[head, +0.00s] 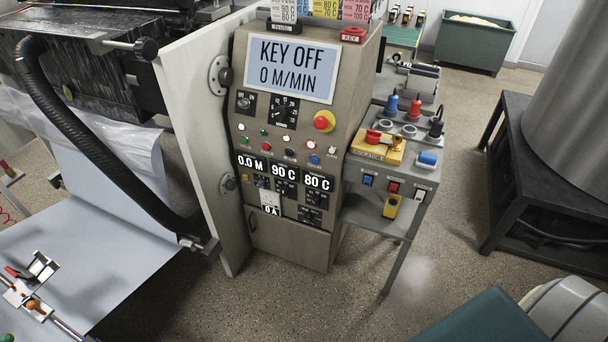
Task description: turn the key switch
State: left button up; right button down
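The control cabinet (240,150) stands upright in the middle of the head view. Its screen (291,67) reads "KEY OFF" and "0 M/MIN". A small black plate with a round switch (244,101) sits below the screen at the left; it looks like the key switch, but its markings are too small to read. A red block labelled "KEY" (353,34) sits on the cabinet top at the right. I cannot make out a separate key in the switch. Neither of my grippers is in view.
A dial (285,110), red emergency button (324,121) and several coloured buttons share the panel. A side table (345,205) with tools adjoins the cabinet's right. An open metal door (190,110) and black hose (85,135) are at left. The front floor (300,300) is clear.

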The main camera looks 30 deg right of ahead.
aim_at(241, 104)
jog(key=z, duration=0.45)
jog(key=i+j+z, duration=0.2)
jog(key=z, duration=0.15)
jog(key=i+j+z, duration=0.5)
jog(key=j+z, duration=0.15)
